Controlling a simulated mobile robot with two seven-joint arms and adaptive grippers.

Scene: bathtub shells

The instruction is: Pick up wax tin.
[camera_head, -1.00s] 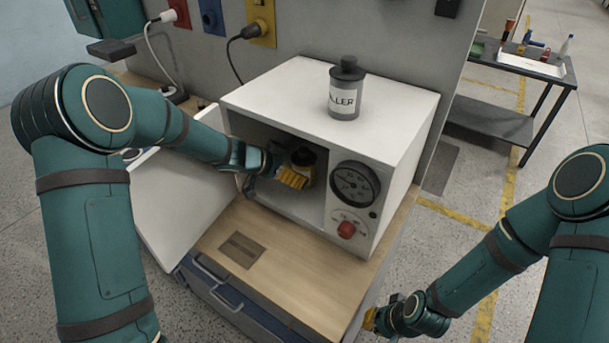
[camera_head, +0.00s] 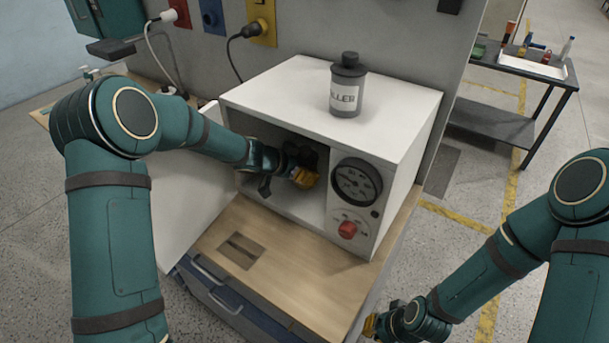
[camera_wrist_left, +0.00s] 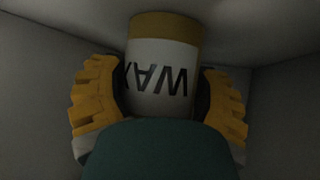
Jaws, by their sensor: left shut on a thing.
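The wax tin (camera_wrist_left: 160,70) shows in the left wrist view, with a white label reading WAX, upside down in that picture, and a yellow-brown end. My left gripper (camera_head: 304,177) reaches inside the white oven-like box through its open front. In the left wrist view its yellow fingers (camera_wrist_left: 160,100) are shut on the tin, one on each side. In the head view the tin is hidden behind the gripper and wrist. My right gripper (camera_head: 371,325) is low at the bottom, outside the box; its fingers are mostly hidden.
The white box (camera_head: 400,130) stands on a wooden worktop (camera_head: 290,270), its door (camera_head: 180,205) open to the left. A grey filler can (camera_head: 347,88) stands on its top. The dial and red knob are right of the opening. A side table (camera_head: 490,118) stands at back right.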

